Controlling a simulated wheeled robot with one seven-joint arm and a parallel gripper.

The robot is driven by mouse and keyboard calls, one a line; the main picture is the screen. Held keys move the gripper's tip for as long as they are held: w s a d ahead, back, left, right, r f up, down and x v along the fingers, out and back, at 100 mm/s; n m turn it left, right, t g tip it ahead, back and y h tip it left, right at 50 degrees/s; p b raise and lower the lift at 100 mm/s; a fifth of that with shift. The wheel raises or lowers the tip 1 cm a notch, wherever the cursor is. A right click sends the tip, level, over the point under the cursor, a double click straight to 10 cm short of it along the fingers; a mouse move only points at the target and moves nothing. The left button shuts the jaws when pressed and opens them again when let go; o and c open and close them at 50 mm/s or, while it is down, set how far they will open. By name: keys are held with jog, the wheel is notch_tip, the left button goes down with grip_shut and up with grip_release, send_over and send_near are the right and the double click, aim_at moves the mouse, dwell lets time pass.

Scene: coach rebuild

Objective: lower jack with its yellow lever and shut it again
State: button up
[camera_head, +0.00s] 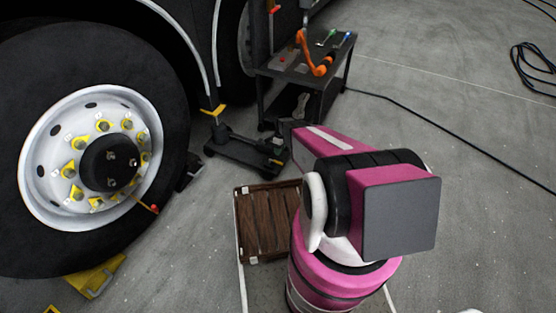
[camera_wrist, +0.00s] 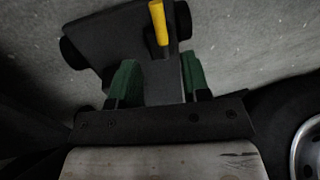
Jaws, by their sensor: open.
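The jack (camera_head: 240,153) is a low dark frame on the floor beside the bus wheel, with a post and a yellow top under the bus side. In the wrist view the dark jack body (camera_wrist: 118,33) fills the upper middle. Its yellow lever (camera_wrist: 158,22) stands at the top, beyond and between my fingertips, apart from them. My gripper (camera_wrist: 160,82) is open, with two green fingers apart and nothing between them but the dark jack behind. In the head view my arm reaches to the jack's right end, and my gripper is small and dark there.
A large bus wheel (camera_head: 85,155) with yellow nut markers stands at left, with a yellow chock (camera_head: 95,275) below. A black tool cart (camera_head: 300,75) stands behind the jack. A wooden slatted crate (camera_head: 265,225) is in front. A cable crosses the open floor at right.

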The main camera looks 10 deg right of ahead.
jog(key=f, duration=0.5)
jog(key=s+a+f, duration=0.1)
jog(key=f, duration=0.1)
jog(key=shift+s+f, duration=0.1)
jog(key=shift+f, duration=0.25)
grip_shut()
